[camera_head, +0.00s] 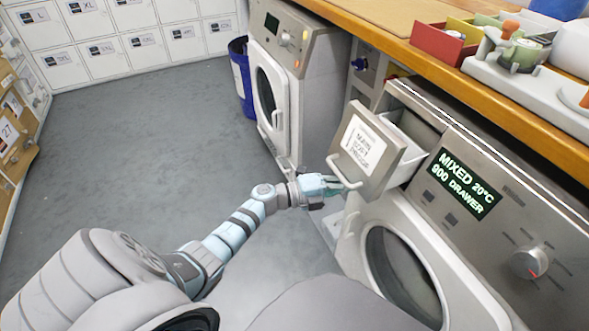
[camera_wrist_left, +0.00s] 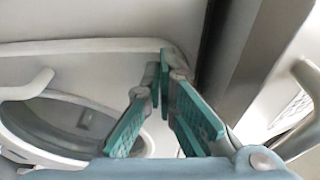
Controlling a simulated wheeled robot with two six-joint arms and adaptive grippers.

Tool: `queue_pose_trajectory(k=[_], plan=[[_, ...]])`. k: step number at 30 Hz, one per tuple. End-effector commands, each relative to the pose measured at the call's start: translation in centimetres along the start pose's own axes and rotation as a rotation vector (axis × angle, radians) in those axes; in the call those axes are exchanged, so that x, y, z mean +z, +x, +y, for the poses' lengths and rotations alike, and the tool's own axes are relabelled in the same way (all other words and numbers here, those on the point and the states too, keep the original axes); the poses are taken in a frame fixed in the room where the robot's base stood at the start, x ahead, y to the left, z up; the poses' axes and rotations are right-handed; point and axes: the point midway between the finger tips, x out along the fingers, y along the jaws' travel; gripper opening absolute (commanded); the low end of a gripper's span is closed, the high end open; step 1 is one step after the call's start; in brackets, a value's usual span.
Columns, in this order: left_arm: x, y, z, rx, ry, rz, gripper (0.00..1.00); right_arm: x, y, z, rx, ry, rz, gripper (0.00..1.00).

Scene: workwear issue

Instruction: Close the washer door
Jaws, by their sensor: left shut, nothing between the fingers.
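The near washer (camera_head: 500,215) stands at the right with its display reading "MIXED 20°C 900 DRAWER". Its round door (camera_head: 402,275) is low on the front, cut off by the lower edge; I cannot tell if it is latched. In the left wrist view the round door (camera_wrist_left: 75,125) shows at the left with a pale handle (camera_wrist_left: 28,88). The detergent drawer (camera_head: 368,150) is pulled out, with a bar handle. My left gripper (camera_head: 332,186) is shut and empty, beside the drawer handle; its teal fingers (camera_wrist_left: 165,75) meet at the tips. My right gripper is out of view.
A second machine (camera_head: 292,85) with a round door stands further back, beside a blue bin (camera_head: 240,75). A wooden counter (camera_head: 400,45) with coloured boxes runs above the machines. Lockers (camera_head: 125,38) line the back wall. The grey floor at left is clear.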

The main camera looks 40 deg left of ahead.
Motion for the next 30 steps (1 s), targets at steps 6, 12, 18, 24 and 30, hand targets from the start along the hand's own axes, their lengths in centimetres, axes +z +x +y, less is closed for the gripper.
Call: queue_pose_trajectory(k=[6,12,18,24,30], plan=[[0.4,0.1,0.0,0.0,0.0,-0.013,0.0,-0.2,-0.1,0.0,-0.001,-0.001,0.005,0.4],[0.3,0.2,-0.1,-0.001,0.0,-0.011,0.0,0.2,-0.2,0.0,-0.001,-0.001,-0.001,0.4],[0.3,0.2,-0.1,-0.002,0.0,-0.01,0.0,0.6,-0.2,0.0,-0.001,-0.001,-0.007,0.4],[0.0,-1.7,-0.1,0.002,-0.001,-0.004,0.0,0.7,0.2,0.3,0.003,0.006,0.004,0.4],[2.7,-6.6,0.2,0.006,0.0,-0.002,0.0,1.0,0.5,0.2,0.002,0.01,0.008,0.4]])
